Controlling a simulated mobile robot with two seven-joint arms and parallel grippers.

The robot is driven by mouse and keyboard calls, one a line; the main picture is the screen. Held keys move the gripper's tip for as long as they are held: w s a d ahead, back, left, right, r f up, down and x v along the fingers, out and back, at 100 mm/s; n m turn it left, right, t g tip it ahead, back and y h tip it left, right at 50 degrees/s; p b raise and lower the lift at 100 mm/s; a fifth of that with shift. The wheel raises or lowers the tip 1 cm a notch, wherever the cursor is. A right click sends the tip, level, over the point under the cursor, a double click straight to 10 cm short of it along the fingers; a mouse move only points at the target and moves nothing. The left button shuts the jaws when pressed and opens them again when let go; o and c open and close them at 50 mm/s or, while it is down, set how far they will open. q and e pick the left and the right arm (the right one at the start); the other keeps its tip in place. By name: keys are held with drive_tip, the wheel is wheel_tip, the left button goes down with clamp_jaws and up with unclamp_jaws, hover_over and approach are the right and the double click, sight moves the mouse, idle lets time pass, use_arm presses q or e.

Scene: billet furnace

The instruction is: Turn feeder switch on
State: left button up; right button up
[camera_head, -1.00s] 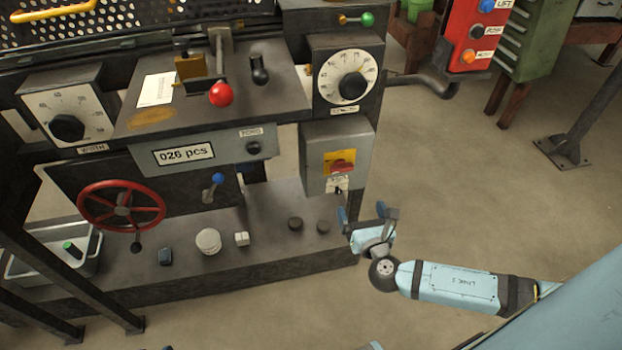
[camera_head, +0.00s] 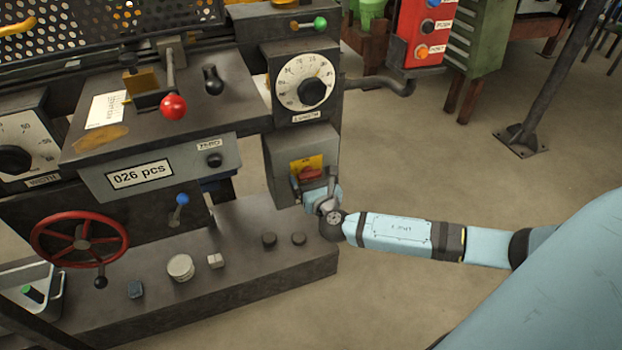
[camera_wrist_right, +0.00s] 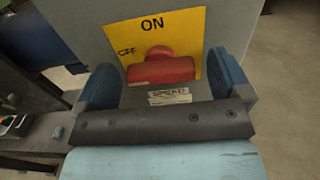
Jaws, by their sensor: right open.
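The feeder switch is a red rotary knob (camera_head: 310,173) on a yellow plate (camera_wrist_right: 205,30) on the front of a grey box (camera_head: 281,165). In the right wrist view the red knob (camera_wrist_right: 160,67) lies horizontal; the plate reads ON at the top and OFF at the left. My right gripper (camera_wrist_right: 165,88) is open, its blue fingers on either side of the knob, with visible gaps. In the head view my right gripper (camera_head: 324,190) is in front of the box and partly covers its lower part. The label under the knob is partly hidden. My left gripper is out of view.
A length dial (camera_head: 302,83) sits above the switch box. A red handwheel (camera_head: 80,241), a counter panel (camera_head: 158,169) and a blue-knobbed lever (camera_head: 181,200) are to the left. Small parts lie on the ledge (camera_head: 225,267) below.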

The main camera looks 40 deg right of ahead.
drive_tip(key=shift+w, duration=0.2)
drive_tip(key=shift+c, duration=0.3)
drive_tip(key=c, duration=0.9)
